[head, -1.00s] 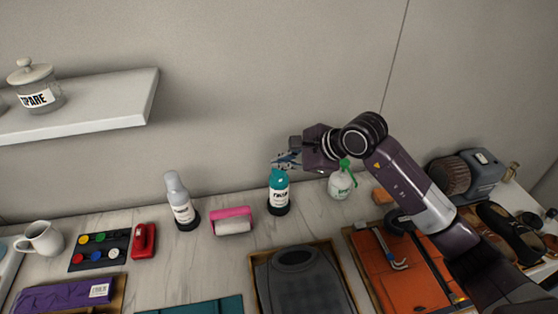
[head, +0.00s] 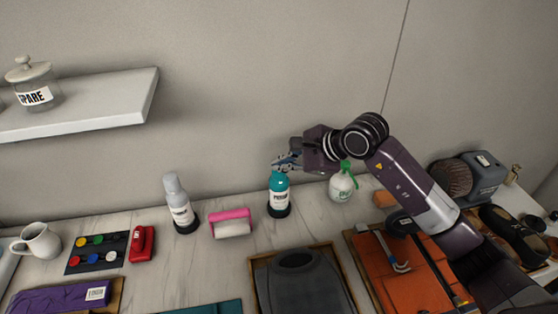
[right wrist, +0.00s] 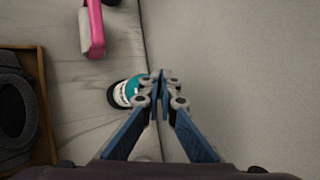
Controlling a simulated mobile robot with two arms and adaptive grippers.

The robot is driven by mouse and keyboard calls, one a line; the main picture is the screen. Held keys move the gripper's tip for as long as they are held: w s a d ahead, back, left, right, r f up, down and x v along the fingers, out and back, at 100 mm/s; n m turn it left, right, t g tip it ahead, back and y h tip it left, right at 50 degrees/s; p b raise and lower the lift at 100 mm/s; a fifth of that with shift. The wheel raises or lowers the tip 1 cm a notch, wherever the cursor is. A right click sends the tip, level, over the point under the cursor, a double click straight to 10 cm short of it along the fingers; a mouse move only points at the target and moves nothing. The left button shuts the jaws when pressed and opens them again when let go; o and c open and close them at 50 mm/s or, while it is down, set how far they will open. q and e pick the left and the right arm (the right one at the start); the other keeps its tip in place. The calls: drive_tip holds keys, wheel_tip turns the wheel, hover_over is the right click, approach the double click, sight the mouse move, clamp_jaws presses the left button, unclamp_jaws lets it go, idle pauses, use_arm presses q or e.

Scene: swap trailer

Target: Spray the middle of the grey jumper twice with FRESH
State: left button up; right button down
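A teal spray bottle (head: 279,193) with a white label stands upright in a dark round base on the table by the wall; its lettering is too blurred to read surely. In the right wrist view the bottle (right wrist: 122,94) is left of the fingers and partly hidden by them. My right gripper (head: 284,162) is just above the bottle's top; in its wrist view the fingertips (right wrist: 161,76) meet, with nothing seen between them. The dark grey jumper (head: 300,287) lies folded in a wooden tray at the front. My left gripper is out of view.
A grey-white bottle (head: 178,205) and a pink lint roller (head: 231,224) stand left of the teal bottle. A white bottle with a green trigger (head: 342,186) is close on its right. An orange garment (head: 376,262) lies beside the jumper's tray.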

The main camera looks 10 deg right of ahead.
drive_tip(key=shift+d+r+p, duration=0.25)
drive_tip(key=shift+r+p, duration=0.4)
drive_tip(key=shift+p, duration=0.05)
drive_tip(key=shift+w+d+r+p, duration=0.1)
drive_tip(key=shift+w+r+p, duration=0.15)
drive_tip(key=shift+r, duration=0.35)
drive_tip(key=shift+w+r+p, duration=0.1)
drive_tip(key=shift+r+p, duration=0.15)
drive_tip(key=shift+r, duration=0.6)
drive_tip(key=shift+s+r, duration=0.1)
drive_tip(key=shift+r, duration=0.05)
